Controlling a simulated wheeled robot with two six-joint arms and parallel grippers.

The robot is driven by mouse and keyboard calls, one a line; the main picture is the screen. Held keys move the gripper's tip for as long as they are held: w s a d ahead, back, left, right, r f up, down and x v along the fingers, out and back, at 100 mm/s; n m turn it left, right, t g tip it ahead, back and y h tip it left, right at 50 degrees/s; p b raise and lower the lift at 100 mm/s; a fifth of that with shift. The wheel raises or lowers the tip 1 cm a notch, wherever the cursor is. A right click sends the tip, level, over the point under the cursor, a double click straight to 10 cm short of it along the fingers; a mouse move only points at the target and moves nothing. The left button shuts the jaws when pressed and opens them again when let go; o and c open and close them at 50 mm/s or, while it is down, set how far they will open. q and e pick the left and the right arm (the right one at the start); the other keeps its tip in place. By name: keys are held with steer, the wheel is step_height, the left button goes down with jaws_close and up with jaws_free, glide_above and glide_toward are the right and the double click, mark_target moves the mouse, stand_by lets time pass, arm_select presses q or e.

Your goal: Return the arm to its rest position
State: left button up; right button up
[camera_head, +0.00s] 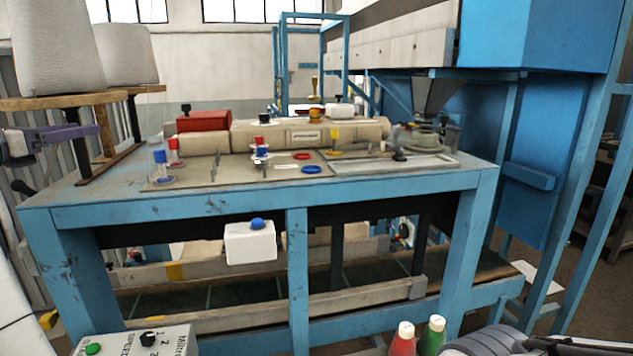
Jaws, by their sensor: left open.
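My left gripper (68,134) shows at the left edge, with a pale body and a purple-grey finger part pointing right. It is open and I see nothing between its fingers. It is beside the wooden stand, left of the blue table (390,183), and looks apart from the tabletop items.
Two large white cones (60,45) stand on wooden boards at the upper left. A control box (135,340) and red and green bottles (403,338) are at the bottom.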

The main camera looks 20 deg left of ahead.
arm_select(q)
steer(key=w+d+f+m+g+h, duration=0.25)
steer(key=w+d+f+m, duration=0.2)
steer(key=d, duration=0.45)
steer(key=w+d+f+m+g+h, duration=0.2)
steer(key=w+d+f+m+h, duration=0.15)
steer(key=w+d, duration=0.45)
steer(key=s+d+f+m+g, duration=0.2)
steer(key=d+f+m+g, duration=0.15)
steer(key=d, duration=0.45)
steer(key=s+d+f+m+g+h, duration=0.1)
steer(key=d+f+m+g, duration=0.2)
steer(key=d, duration=0.6)
steer(key=s+d+f+m+g, duration=0.1)
steer(key=s+d+f+m, duration=0.15)
steer(key=d+f, duration=0.4)
steer(key=s+d+f+m+g+y, duration=0.1)
steer(key=s+d+f+m+g, duration=0.25)
steer(key=s+d+m, duration=0.5)
steer(key=s+d+f+m+g+y, duration=0.1)
steer(key=s+d+f+m+y, duration=0.3)
steer(key=s+m, duration=0.5)
steer(key=s+d+f+m+g+y, duration=0.1)
steer(key=s+d+f+m+y, duration=0.1)
steer(key=s+f+m, duration=0.6)
step_height(320, 180, down, 9)
steer(key=b, duration=1)
steer(key=shift+a, duration=0.2)
